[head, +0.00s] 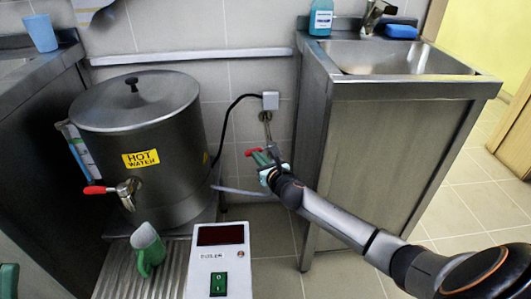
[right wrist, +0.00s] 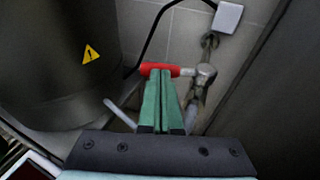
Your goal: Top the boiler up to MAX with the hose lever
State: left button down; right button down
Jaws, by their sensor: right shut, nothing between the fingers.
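The steel boiler (head: 135,150) with a yellow HOT WATER label stands at the left; its side shows in the right wrist view (right wrist: 50,60). A red lever (head: 252,152) sits on a metal valve by the wall, seen closer in the right wrist view (right wrist: 158,69). A pale hose (head: 240,190) runs low between boiler and valve. My right gripper (head: 265,167) is shut and empty, its green fingertips at the red lever; I cannot tell whether they touch it. A pale and blue strip (head: 78,148) shows at the boiler's left; no MAX mark is readable.
A control box (head: 220,262) with a green switch stands in front. The steel sink cabinet (head: 375,150) closes off the lever's right side. A black cable (head: 228,115) hangs from a wall box.

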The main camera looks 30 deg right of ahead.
pick_arm(q)
jog(key=shift+w+r+p, duration=0.45)
jog(key=shift+r, duration=0.2)
pick_arm(e)
jog(key=w+m+h, duration=0.1)
jog(key=h, duration=0.1)
jog(key=w+m+g+h, duration=0.1)
jog(key=m+h, duration=0.1)
jog(key=shift+w+a, duration=0.35)
pick_arm(q)
jog(key=shift+r, duration=0.15)
pick_arm(e)
jog(key=shift+w, duration=0.1)
